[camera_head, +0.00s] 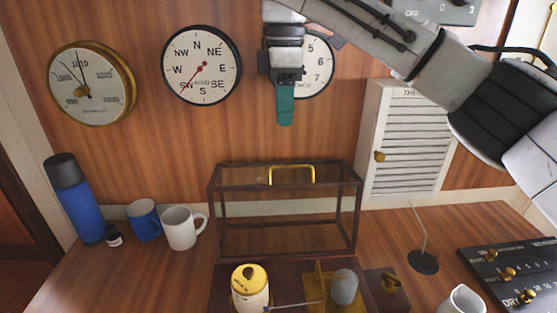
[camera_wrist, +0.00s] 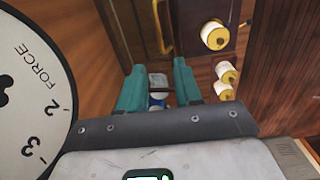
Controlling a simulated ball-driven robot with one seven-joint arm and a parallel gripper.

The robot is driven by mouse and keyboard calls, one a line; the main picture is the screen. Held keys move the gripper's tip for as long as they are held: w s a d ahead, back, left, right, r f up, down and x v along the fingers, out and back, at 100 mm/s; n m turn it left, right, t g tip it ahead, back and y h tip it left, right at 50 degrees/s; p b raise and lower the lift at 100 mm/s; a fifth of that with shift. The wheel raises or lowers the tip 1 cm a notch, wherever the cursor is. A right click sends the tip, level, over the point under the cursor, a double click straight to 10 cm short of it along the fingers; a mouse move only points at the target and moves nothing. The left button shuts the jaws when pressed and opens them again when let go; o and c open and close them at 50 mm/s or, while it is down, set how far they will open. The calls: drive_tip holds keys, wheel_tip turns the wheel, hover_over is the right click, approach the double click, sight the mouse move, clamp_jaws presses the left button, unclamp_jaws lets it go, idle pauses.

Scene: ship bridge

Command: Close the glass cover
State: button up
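The glass cover (camera_head: 340,219) is a clear box with a dark frame and a brass handle (camera_head: 292,170). It stands tipped up behind a dark base (camera_head: 220,284), at the back of the wooden counter. On the base are a yellow-topped white drum (camera_head: 250,287) and a grey cylinder (camera_head: 345,287), both uncovered. The brass handle also shows there (camera_wrist: 162,28), beyond the fingertips.
A blue flask (camera_head: 76,205), a blue mug (camera_head: 145,219) and a white mug (camera_head: 182,228) stand left of the cover. A louvred cabinet (camera_head: 405,140) is on the wall to the right. A thin stand (camera_head: 423,260) and a black switch panel (camera_head: 515,275) are at right.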

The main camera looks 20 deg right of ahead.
wheel_tip(320, 180, down, 10)
drive_tip(key=shift+f, duration=0.25)
idle(0.4)
clamp_jaws()
idle(1.2)
